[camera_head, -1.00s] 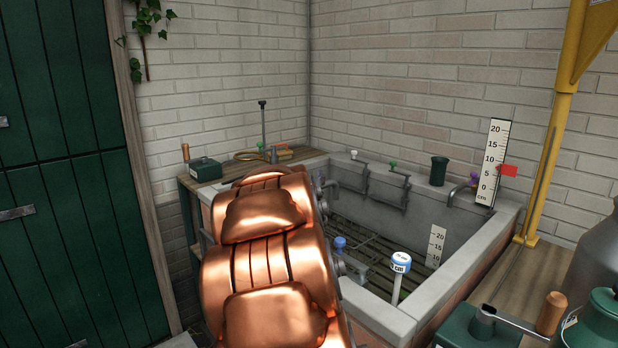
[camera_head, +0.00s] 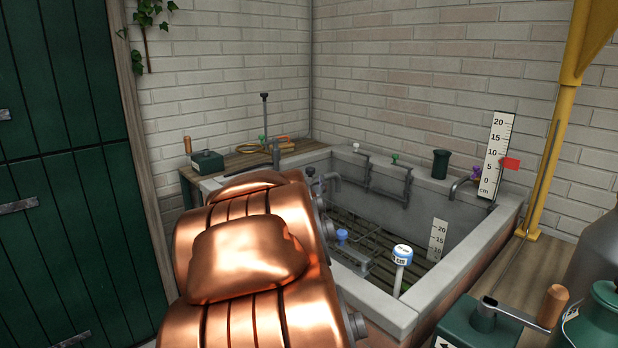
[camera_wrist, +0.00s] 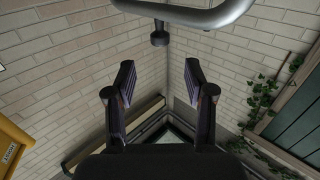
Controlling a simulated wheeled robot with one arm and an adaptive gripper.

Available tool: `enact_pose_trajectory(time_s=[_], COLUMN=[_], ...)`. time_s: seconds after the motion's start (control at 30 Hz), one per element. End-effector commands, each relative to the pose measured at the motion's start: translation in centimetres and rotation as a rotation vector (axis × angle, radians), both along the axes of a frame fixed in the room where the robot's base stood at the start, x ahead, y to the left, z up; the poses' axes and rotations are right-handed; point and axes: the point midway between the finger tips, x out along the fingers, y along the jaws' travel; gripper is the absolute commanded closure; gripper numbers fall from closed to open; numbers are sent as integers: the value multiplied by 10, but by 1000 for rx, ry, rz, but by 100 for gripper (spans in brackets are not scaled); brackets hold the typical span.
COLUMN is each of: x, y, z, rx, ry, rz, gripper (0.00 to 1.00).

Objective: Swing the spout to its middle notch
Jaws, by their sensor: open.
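In the wrist view my gripper (camera_wrist: 160,82) is open, its two dark fingers apart with nothing between them. A thick grey curved pipe (camera_wrist: 205,17) crosses the top of that view beyond the fingertips, with a dark knob-like end (camera_wrist: 160,38) in line with the gap. I cannot tell for certain that this pipe is the spout. Another bent spout (camera_head: 462,186) with a purple knob is on the right rim. Notches are not readable.
A green crank box (camera_head: 470,327) is front right.

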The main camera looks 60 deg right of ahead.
Motion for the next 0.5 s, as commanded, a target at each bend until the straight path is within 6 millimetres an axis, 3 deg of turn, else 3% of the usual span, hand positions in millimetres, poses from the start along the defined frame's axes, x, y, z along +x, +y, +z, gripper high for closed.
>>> enact_pose_trajectory(time_s=[0.2,0.5], x=[-9,-13], y=[18,24], z=[2,0], rx=[-2,0], ry=[-3,-1], rz=[1,0], gripper=[46,46])
